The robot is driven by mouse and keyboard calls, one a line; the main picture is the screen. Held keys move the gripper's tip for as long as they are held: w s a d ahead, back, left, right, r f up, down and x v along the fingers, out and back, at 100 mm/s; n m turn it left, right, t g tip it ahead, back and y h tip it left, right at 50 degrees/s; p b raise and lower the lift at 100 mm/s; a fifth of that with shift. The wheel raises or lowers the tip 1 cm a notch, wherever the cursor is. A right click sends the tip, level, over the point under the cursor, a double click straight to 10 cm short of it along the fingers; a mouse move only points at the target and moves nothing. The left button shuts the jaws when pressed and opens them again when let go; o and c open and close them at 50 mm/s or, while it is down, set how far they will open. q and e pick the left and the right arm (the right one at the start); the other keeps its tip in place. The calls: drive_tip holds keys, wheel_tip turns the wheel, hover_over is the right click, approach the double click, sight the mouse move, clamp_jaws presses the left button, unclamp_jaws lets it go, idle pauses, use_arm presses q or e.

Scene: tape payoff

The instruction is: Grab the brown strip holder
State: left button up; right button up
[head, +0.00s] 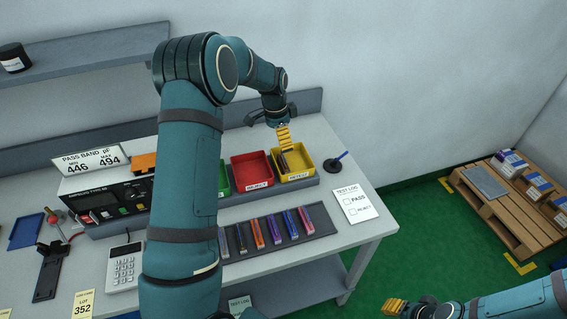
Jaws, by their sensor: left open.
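A dark brownish strip (283,163) lies in the yellow bin (310,172) labelled RETEST, partly hidden by my gripper; I cannot make out its full shape. My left gripper (287,149) points down over this bin with its yellow fingers open, close to the strip. I cannot tell if they touch it. Several strip holders lie side by side on a dark mat (283,241) in front of the bins, among them a dark one (241,238), an orange one (257,234) and a blue one (290,224). My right gripper (394,307) is low at the bottom right, away from the bench.
A red bin (251,171) and a partly hidden green bin (224,179) stand left of the yellow one. A tester (113,200) and calculator (124,268) are left.

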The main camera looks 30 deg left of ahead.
sight(283, 155)
use_arm(q)
drive_tip(key=f, duration=0.6)
drive_tip(key=w+f, duration=0.1)
drive_tip(key=f, duration=0.2)
drive_tip(key=shift+d+f+p, duration=0.1)
drive_tip(key=shift+f+p, duration=0.1)
drive_tip(key=shift+p, duration=0.1)
drive_tip(key=c, duration=1.3)
